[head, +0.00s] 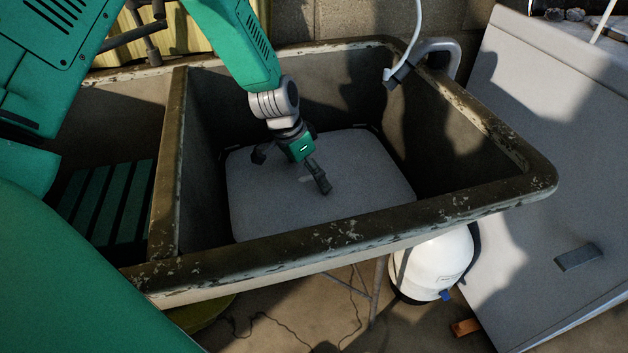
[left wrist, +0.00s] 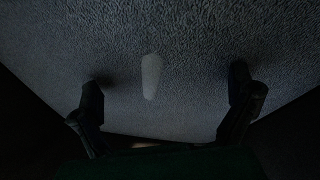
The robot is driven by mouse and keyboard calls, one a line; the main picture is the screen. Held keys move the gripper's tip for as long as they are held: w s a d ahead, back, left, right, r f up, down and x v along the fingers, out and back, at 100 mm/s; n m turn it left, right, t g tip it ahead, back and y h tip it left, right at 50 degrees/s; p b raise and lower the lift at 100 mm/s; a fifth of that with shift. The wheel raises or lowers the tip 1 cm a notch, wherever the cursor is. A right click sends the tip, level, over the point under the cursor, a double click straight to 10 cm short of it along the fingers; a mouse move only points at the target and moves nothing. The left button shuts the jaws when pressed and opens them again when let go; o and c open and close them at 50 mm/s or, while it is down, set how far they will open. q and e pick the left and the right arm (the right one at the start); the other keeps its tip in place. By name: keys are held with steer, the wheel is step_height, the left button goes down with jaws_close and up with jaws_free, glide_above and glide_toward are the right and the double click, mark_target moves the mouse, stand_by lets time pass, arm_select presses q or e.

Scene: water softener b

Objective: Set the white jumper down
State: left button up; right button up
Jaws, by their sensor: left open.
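The white jumper (left wrist: 151,76) is a small pale oblong piece in the left wrist view, against a grey textured surface. In the head view it is a faint light patch (head: 306,179) beside my gripper. It appears to lie on the grey panel (head: 255,195) inside the basin; exact contact is hard to tell. My left gripper (head: 290,170) is open, low over this panel. In the left wrist view its fingers (left wrist: 166,86) stand wide apart on either side of the jumper, with clear gaps. My right gripper is not in view.
The panel sits in a deep basin with a worn rim (head: 350,232) and a divider (head: 168,165) on the left. A white hose (head: 415,40) hangs over the back right. A white tank (head: 435,262) stands below, and a large grey slab (head: 545,110) leans at the right.

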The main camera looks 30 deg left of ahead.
arm_select(q)
steer(key=p+v, duration=0.1)
steer(key=v, duration=0.6)
steer(key=shift+p, duration=0.4)
